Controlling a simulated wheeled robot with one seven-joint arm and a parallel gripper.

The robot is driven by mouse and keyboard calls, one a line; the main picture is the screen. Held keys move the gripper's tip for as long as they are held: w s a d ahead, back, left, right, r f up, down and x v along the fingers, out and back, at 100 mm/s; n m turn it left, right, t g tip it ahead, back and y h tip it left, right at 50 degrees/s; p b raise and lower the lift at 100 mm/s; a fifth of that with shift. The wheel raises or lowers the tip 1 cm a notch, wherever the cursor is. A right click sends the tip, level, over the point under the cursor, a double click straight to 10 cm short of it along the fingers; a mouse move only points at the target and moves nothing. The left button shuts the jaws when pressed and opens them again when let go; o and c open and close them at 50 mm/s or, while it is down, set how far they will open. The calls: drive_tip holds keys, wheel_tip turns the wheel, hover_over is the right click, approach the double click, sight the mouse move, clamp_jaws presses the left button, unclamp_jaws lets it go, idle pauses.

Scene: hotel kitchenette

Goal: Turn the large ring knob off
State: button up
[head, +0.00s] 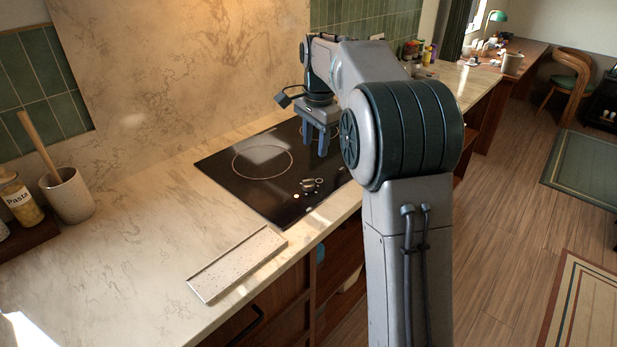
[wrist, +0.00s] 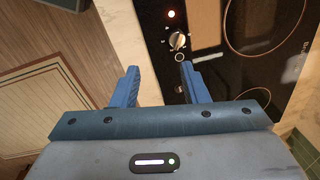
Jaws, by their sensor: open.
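A black glass cooktop (head: 225,165) is set in the counter. Its silver control knob (head: 307,185) sits near the front edge. In the wrist view the knob (wrist: 177,40) has a pale pointer and printed marks around it. Whether a second knob is hidden I cannot tell. My gripper (head: 316,150) is open and empty over the cooktop, behind the knob in the head view. In the wrist view the gripper (wrist: 160,68) is apart from the knob.
A cooking ring (head: 262,162) is marked on the glass. A speckled tray (head: 238,263) lies on the counter at front left. A utensil crock (head: 68,197) and pasta jar (head: 20,200) stand far left. A stone backsplash (head: 180,65) rises behind. The counter between is clear.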

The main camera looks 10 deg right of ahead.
sight(310, 180)
drive_tip(key=w+f, duration=0.1)
drive_tip(key=f, duration=0.4)
drive_tip(key=w+f+m, duration=0.1)
drive_tip(key=w+f, duration=0.1)
drive_tip(key=f, duration=0.3)
drive_tip(key=w+f+m, duration=0.1)
drive_tip(key=w+f, duration=0.1)
drive_tip(key=f, duration=0.3)
drive_tip(key=shift+w+a+f, duration=0.1)
drive_tip(key=c, duration=0.7)
